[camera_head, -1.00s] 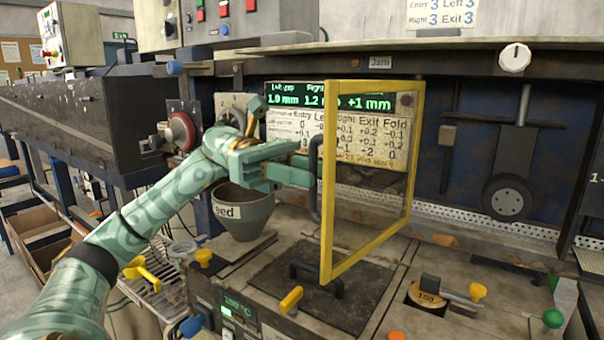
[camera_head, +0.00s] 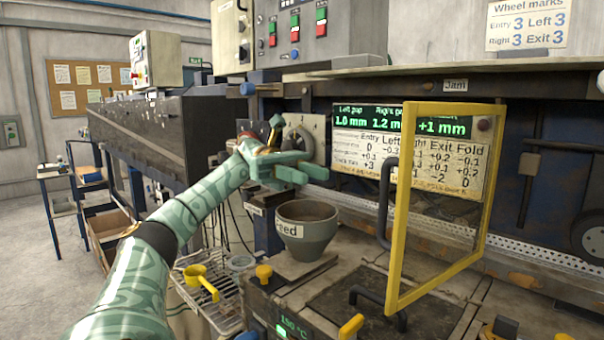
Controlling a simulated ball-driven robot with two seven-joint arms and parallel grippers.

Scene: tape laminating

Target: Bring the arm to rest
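My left arm comes in from the lower left. Its green gripper (camera_head: 314,174) is in front of the machine, above and behind the grey pot marked "feed" (camera_head: 306,246). Two finger ends show apart, so it looks open, and nothing shows between them. It is to the left of the yellow-framed clear guard door (camera_head: 398,220) and its dark handle (camera_head: 386,200), with a gap between. The door stands swung out toward me. My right arm and gripper are not in view.
A wire rack (camera_head: 212,305) with a yellow scoop (camera_head: 200,281) is beside my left arm. A dark plate with a handle (camera_head: 380,305) and yellow knobs (camera_head: 263,272) are on the bench. A gap display (camera_head: 365,123) is behind the door. Open floor lies at left.

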